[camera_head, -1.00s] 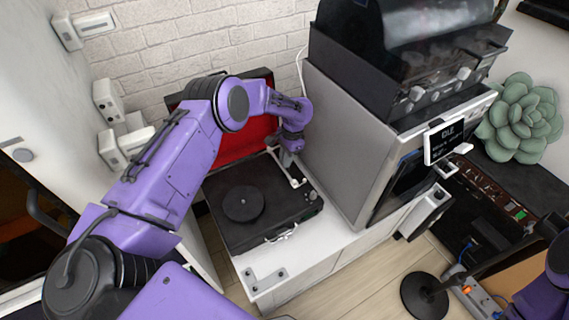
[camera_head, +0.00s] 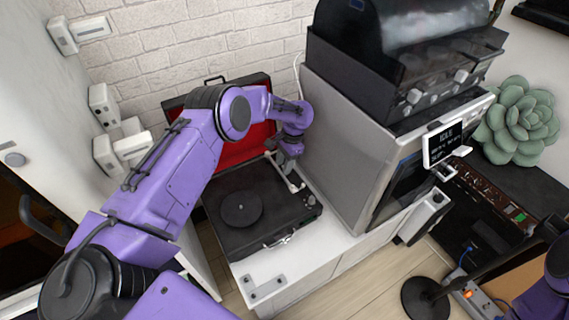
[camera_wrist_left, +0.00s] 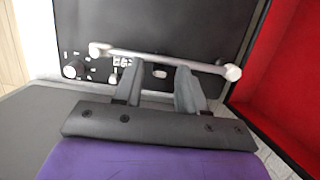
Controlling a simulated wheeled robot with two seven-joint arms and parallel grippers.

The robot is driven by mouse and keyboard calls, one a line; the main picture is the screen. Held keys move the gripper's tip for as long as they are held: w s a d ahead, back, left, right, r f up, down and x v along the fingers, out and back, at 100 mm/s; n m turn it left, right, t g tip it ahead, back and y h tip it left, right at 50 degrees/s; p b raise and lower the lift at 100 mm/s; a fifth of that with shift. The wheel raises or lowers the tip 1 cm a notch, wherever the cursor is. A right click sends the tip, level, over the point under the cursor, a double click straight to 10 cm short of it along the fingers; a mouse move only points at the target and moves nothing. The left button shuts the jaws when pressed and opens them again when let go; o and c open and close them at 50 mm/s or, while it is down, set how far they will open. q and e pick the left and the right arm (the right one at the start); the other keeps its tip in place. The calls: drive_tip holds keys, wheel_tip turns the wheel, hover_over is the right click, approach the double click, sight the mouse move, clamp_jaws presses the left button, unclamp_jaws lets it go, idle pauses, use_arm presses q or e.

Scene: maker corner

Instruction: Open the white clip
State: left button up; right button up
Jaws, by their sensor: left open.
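A black record player (camera_head: 235,235) stands open on a white cabinet, its red-lined lid (camera_head: 230,148) raised at the back. A pale tonearm (camera_head: 294,183) lies along its right side; it also shows in the wrist view (camera_wrist_left: 210,67) as a bar with rounded ends. I cannot clearly pick out the white clip; it may be hidden near the tonearm by my gripper. My left gripper (camera_head: 289,165) is above the deck at the tonearm. In the wrist view its fingers (camera_wrist_left: 159,72) are apart and empty, with their tips close to the bar; contact is unclear. My right gripper is out of view.
A large grey machine (camera_head: 350,140) stands close to the right of the record player. A small metal latch (camera_head: 280,240) is on the player's front edge. White wall boxes (camera_head: 105,105) are at the left. A black round-based stand (camera_head: 425,298) is at lower right.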

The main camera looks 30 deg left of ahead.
use_arm(q)
drive_tip(key=v, duration=1)
drive_tip(key=shift+r+b, duration=0.15)
drive_tip(key=shift+b, duration=0.15)
drive_tip(key=shift+d, duration=0.1)
